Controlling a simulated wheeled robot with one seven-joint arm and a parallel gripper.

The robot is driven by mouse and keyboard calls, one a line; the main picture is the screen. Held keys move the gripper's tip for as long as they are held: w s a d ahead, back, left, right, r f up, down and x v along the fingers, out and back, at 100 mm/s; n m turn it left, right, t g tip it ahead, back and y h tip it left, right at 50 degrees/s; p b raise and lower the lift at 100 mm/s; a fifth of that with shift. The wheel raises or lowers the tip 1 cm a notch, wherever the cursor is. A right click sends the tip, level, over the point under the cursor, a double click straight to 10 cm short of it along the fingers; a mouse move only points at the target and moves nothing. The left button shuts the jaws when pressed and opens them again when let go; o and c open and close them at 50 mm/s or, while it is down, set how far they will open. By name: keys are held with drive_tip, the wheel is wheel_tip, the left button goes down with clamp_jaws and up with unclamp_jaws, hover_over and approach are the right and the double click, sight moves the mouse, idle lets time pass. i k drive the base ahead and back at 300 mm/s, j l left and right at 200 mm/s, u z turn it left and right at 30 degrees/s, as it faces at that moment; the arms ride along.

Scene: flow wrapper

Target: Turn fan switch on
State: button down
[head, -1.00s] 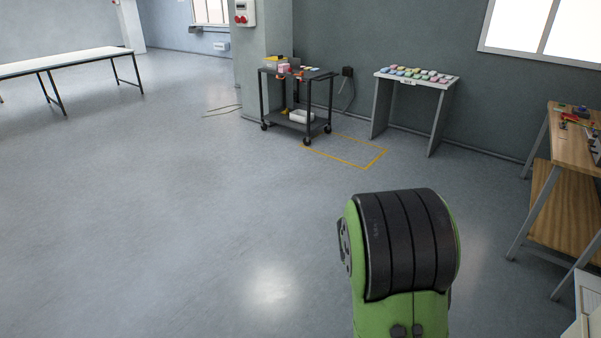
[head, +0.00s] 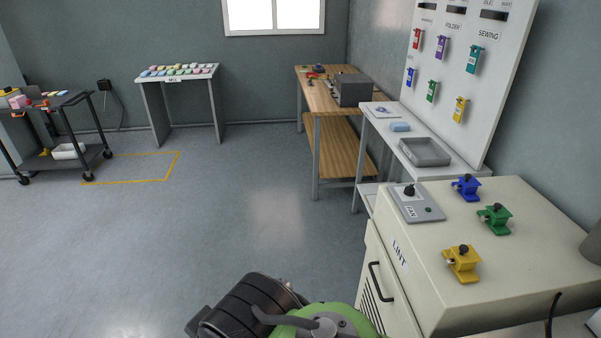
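The fan switch (head: 409,191) is a black knob or lever on a grey plate labelled FAN (head: 416,208), with a small green light or button beside it. My gripper is not in view; only green and black links of my arm show at the bottom, left of the cabinet and apart from the switch.
Blue (head: 466,187), green (head: 494,218) and yellow (head: 462,263) clamp-like blocks stand on the cabinet top, right of the switch plate. Behind is a white table with a grey tray (head: 425,152) and a white tag board (head: 470,75).

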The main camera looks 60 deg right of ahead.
sight(409, 190)
drive_tip(key=z, duration=2.85)
